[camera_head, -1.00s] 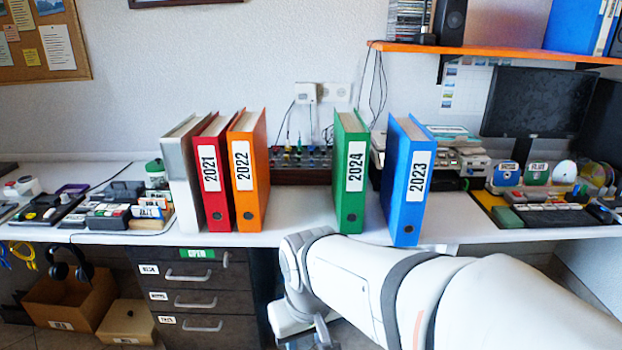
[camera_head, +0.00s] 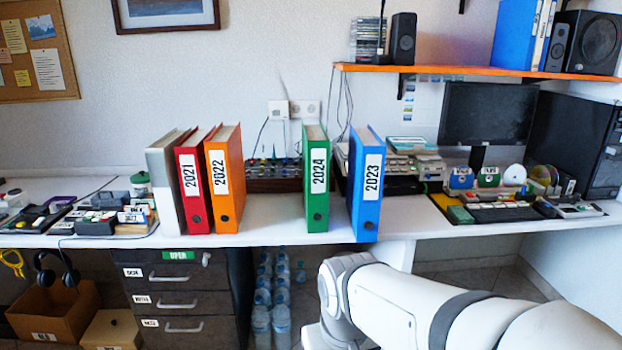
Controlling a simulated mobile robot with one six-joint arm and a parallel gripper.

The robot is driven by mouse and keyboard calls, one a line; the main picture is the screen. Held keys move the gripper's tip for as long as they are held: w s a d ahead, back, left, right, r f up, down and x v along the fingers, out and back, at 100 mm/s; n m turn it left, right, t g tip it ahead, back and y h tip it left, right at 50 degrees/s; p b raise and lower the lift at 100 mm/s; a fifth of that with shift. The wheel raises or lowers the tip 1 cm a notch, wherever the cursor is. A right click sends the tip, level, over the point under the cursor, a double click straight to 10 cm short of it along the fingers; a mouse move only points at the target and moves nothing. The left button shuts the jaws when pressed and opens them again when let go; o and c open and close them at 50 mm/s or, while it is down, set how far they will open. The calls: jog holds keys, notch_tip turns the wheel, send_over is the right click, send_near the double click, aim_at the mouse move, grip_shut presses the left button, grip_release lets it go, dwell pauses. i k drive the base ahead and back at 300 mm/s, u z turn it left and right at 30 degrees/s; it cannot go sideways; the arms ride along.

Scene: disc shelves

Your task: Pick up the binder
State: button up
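Several binders stand upright on the white desk (camera_head: 270,222). On the left, a grey-white binder (camera_head: 163,175), a red 2021 binder (camera_head: 191,185) and an orange 2022 binder (camera_head: 224,195) stand close together. A green 2024 binder (camera_head: 317,200) and a blue 2023 binder (camera_head: 367,210) stand to the right, with a gap between orange and green. The task does not say which binder. My arm reaches in from the lower right, in front of and below the desk edge. My gripper is out of view below the frame.
An orange shelf (camera_head: 440,70) with speakers hangs above the right side. A monitor (camera_head: 487,113) and small items crowd the desk's right. Office items fill the left. Drawers (camera_head: 178,298) and water bottles (camera_head: 281,325) are below. The desk between orange and green binders is clear in front.

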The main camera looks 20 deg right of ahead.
aim_at(367, 150)
jog(key=z, duration=0.9)
jog(key=i, duration=0.75)
jog(key=u, duration=0.05)
